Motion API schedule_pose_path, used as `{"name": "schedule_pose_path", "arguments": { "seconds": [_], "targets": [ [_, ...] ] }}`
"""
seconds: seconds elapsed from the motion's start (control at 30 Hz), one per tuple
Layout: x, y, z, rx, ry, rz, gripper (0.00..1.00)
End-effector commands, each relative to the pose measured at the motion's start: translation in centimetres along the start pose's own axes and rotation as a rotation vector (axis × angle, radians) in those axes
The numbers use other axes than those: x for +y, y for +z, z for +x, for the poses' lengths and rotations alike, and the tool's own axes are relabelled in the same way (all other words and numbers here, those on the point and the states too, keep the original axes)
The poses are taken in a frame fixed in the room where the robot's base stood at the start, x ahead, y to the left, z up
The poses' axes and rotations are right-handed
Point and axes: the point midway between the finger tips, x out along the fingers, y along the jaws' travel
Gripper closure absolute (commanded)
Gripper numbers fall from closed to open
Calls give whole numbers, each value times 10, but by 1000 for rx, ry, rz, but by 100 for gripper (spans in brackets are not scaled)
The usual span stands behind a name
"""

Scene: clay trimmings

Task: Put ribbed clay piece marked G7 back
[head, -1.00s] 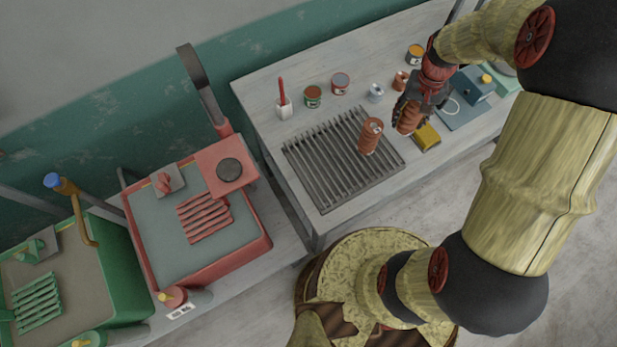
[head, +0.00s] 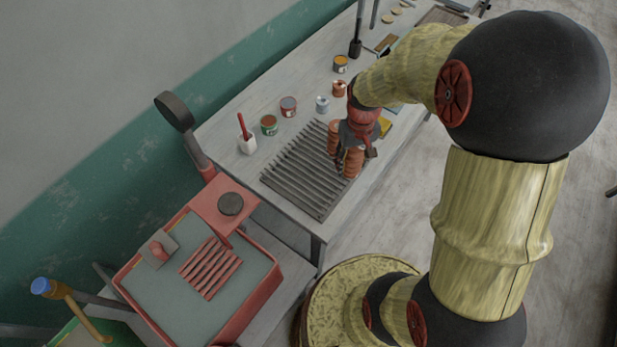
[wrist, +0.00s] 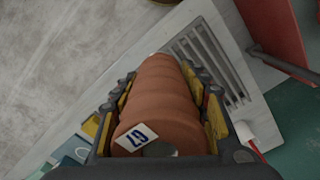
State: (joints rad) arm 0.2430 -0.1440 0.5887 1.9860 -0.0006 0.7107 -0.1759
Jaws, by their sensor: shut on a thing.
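The ribbed clay piece marked G7 (wrist: 160,106) is brown-orange and lies between my fingers in the wrist view, its white G7 label facing the camera. My gripper (head: 354,160) is shut on it. In the head view the held piece (head: 352,165) is at the right edge of the grey slatted rack (head: 300,172), its label not seen; I cannot tell whether it touches the rack. A second similar clay piece (head: 333,134) stands at the rack's upper right, just left of my gripper and partly hidden by it. Slats of the rack (wrist: 208,52) show beyond the held piece in the wrist view.
A red tray station (head: 262,300) stands lower left. The rack's left part is clear.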

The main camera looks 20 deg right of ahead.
Motion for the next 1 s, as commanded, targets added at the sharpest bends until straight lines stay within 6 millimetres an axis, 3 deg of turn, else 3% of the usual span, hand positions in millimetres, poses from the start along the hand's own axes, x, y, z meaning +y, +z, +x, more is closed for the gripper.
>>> {"name": "schedule_pose_path", "arguments": {
  "seconds": [0.37,0.5,1.0],
  "targets": [
    [-66,-46,36,-1,0,-6,100],
    [-81,-57,61,-2,0,-4,100],
    [-103,-73,98,-1,0,0,100]
  ]
}}
